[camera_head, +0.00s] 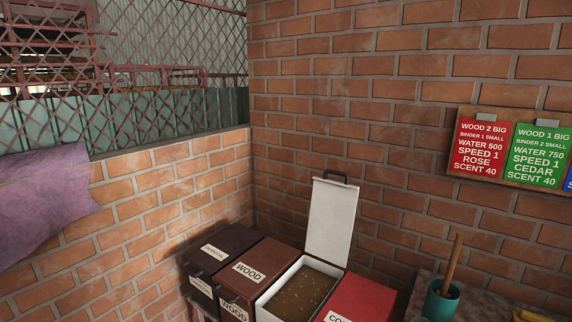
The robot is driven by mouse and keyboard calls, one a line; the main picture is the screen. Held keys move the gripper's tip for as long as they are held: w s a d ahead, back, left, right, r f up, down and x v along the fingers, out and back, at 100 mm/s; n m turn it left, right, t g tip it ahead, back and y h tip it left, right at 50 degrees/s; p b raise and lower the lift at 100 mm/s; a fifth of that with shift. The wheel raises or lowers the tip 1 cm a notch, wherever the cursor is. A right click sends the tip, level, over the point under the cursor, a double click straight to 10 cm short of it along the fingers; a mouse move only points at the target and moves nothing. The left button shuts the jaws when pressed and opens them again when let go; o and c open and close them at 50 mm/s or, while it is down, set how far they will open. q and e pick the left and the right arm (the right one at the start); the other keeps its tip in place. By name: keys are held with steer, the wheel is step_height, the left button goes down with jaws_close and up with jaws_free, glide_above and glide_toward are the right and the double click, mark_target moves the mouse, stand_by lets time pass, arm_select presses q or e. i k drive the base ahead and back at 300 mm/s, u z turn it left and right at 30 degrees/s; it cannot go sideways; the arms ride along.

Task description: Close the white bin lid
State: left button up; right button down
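The white bin (264,301) stands in a row of bins against the brick wall. Its white lid (332,219) is open and stands nearly upright at the back, leaning slightly toward the wall, with a dark handle (335,177) at its top edge. Brown granular material (302,293) shows inside the bin. Neither of my grippers is in view.
Left of the white bin are a closed brown bin labelled WOOD (265,262) and a dark bin (226,240). A closed red bin (362,299) is at its right. A green pot (440,301) with a wooden handle stands on the counter further right. Recipe signs (510,152) hang above.

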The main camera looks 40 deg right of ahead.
mark_target(334, 203)
steer(key=u, duration=0.2)
steer(key=i, duration=1.5)
steer(key=z, duration=0.85)
